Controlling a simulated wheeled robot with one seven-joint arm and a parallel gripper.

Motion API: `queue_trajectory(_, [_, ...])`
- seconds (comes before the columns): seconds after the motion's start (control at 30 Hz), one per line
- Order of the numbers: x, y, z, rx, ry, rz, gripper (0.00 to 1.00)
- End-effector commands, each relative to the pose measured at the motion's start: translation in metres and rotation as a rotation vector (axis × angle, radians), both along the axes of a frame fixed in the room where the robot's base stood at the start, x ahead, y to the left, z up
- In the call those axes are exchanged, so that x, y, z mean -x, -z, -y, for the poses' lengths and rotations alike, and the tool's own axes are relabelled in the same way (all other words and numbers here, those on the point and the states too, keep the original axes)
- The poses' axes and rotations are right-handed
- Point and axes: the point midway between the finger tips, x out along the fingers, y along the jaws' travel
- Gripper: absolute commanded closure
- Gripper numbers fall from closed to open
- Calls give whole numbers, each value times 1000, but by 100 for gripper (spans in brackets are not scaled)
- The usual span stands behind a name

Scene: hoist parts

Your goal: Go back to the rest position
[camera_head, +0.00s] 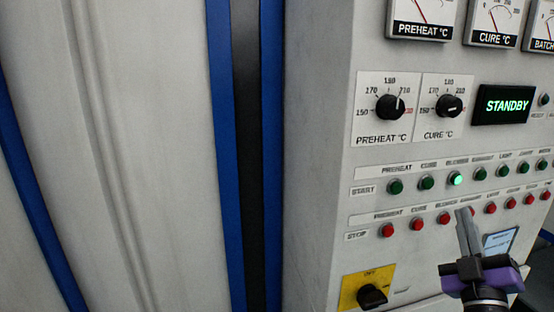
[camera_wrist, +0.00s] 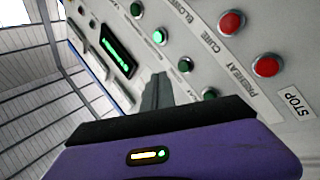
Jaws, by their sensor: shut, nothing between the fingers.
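My gripper (camera_head: 464,214) is at the lower right of the head view, its fingers together and pointing up in front of the control panel (camera_head: 320,140). Its fingers cover part of the red STOP button row. No object shows in it. In the wrist view the closed fingers (camera_wrist: 157,90) show above the purple gripper body, with the panel's buttons close behind them. I cannot tell whether the fingertips touch the panel. The BLOWER start button (camera_head: 455,179) glows bright green. The display (camera_head: 507,105) reads STANDBY in green.
PREHEAT (camera_head: 390,107) and CURE (camera_head: 449,106) knobs sit above the button rows. A black switch on a yellow plate (camera_head: 363,289) is at the lower left of the panel. White wall panels with blue edges (camera_head: 222,150) fill the left.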

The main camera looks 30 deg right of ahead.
Motion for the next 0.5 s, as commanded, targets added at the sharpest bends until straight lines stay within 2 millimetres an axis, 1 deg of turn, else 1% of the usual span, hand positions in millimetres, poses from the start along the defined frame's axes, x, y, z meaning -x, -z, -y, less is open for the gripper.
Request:
queue_trajectory(0.03, [0, 15, -17, -39, -56, 3, 100])
queue_trajectory(0.17, [3, 51, -65, -160, -209, 23, 100])
queue_trajectory(0.2, [6, 62, -81, -202, -257, 27, 100])
queue_trajectory(0.27, [12, 79, -104, -269, -325, 29, 100])
queue_trajectory(0.3, [17, 89, -119, -313, -366, 28, 100])
queue_trajectory(0.37, [25, 104, -142, -380, -425, 24, 100])
queue_trajectory(0.4, [31, 114, -156, -426, -462, 18, 100])
queue_trajectory(0.47, [42, 127, -177, -492, -511, 9, 100])
queue_trajectory(0.5, [50, 136, -190, -539, -542, -1, 100])
